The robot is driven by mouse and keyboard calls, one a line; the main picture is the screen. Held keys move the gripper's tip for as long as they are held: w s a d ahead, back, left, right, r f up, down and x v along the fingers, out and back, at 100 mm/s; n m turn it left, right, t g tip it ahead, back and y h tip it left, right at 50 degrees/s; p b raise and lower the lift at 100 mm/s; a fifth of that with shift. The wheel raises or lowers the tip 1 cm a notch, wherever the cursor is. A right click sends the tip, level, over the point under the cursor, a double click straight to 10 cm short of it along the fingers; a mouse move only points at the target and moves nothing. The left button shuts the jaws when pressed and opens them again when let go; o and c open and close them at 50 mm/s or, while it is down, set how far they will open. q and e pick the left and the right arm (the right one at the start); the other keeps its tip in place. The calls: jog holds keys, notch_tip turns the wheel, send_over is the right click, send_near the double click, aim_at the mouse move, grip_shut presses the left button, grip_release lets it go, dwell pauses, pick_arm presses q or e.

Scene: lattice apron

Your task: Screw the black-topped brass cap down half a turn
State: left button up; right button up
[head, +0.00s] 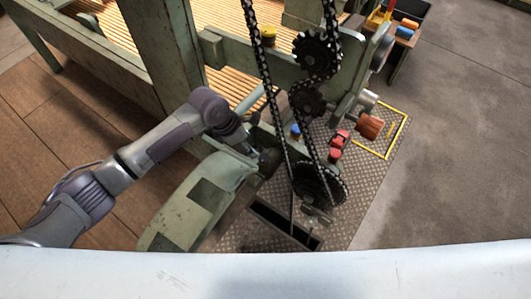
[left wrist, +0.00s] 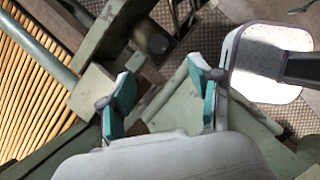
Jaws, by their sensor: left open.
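A small brass-yellow cap (head: 268,36) stands on the green machine frame near the top middle of the head view; its top looks darker, but it is too small to be sure. My left gripper (head: 252,118) is at the end of the arm coming in from the left, below and a little left of this cap and well apart from it. In the left wrist view my left gripper (left wrist: 164,92) is open, its two teal-padded fingers spread with nothing held between them. The cap cannot be made out there. My right gripper is not in view.
Black chains run over sprockets (head: 316,50) right of my left gripper. A brown-red handle (head: 370,127), red pieces (head: 340,138) and a blue piece (head: 296,130) are nearby. Green beams and a slatted wooden bed (head: 217,25) crowd the upper left.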

aim_at(264, 158)
pick_arm(q)
jog(key=b+x, duration=0.1)
jog(key=x, duration=1)
jog(key=shift+w+d+f, duration=0.1)
jog(key=shift+w+f, duration=0.05)
jog(key=shift+f, duration=0.25)
jog(key=c, duration=1.1)
jog(key=shift+c, duration=0.2)
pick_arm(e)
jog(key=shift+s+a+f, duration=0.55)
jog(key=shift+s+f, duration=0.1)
